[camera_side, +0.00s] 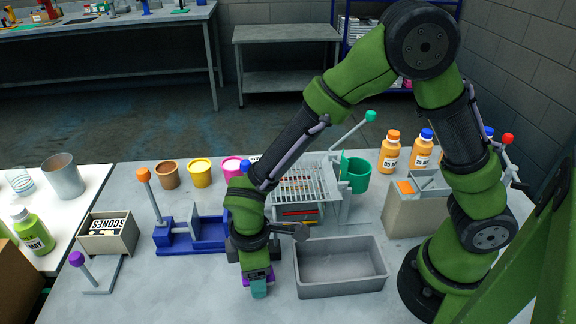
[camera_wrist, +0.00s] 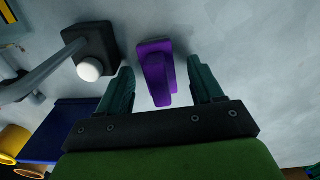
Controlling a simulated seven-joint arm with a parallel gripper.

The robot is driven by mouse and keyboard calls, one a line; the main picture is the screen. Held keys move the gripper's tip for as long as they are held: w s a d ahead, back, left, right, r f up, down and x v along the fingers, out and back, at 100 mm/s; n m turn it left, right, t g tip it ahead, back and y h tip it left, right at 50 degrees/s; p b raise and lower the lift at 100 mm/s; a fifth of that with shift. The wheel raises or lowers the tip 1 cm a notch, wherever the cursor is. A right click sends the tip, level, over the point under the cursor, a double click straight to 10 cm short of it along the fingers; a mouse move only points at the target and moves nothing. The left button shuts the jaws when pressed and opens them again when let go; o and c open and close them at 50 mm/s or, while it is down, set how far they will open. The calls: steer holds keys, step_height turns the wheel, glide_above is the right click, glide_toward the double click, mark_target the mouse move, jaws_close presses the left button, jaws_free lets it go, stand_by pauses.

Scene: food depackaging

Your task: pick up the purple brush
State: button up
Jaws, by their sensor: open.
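The purple brush (camera_wrist: 155,72) lies on the grey table in the wrist view, between the two teal fingers of my gripper (camera_wrist: 160,88). The fingers are apart, with a visible gap on each side of the brush. In the side view my gripper (camera_side: 259,286) points down low over the table, left of the grey bin. Only a small bit of purple (camera_side: 247,278) shows there beside the fingers. The rest of the brush is hidden behind my gripper in that view.
A grey bin (camera_side: 341,292) stands close right of my gripper. A dark block with a rod and white ball (camera_wrist: 97,50) is close left of the brush in the wrist view. A blue fixture (camera_side: 178,243) stands to the left.

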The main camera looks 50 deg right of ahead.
steer(key=shift+f, duration=0.25)
steer(key=c, duration=1.1)
steer(key=shift+r, duration=0.15)
steer(key=shift+c, duration=0.2)
step_height(320, 180, up, 10)
steer(key=shift+f, duration=0.1)
